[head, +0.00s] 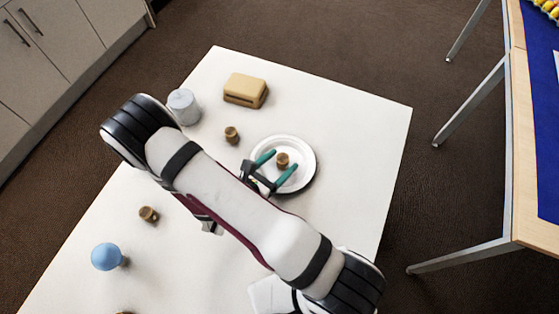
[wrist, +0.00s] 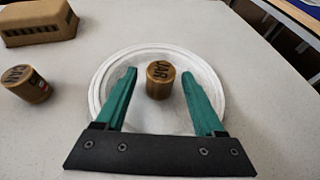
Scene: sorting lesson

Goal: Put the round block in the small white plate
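The small white plate (head: 304,151) lies on the white table, right of the middle, and it also shows in the wrist view (wrist: 213,84). A small brown round block (head: 282,160) is on the plate; in the wrist view the block (wrist: 160,80) stands upright with dark letters on its top. My gripper (head: 279,164) is open over the plate. In the wrist view its teal fingers (wrist: 159,86) are on either side of the block, with a gap on each side. Whether the fingertips touch the plate cannot be told.
Other small brown blocks lie on the table, one left of the plate (head: 232,134) and one further left (head: 148,214). A tan box-like object (head: 245,90), a whitish cylinder (head: 184,106) and a blue ball (head: 106,256) also stand there. The table's right side is clear.

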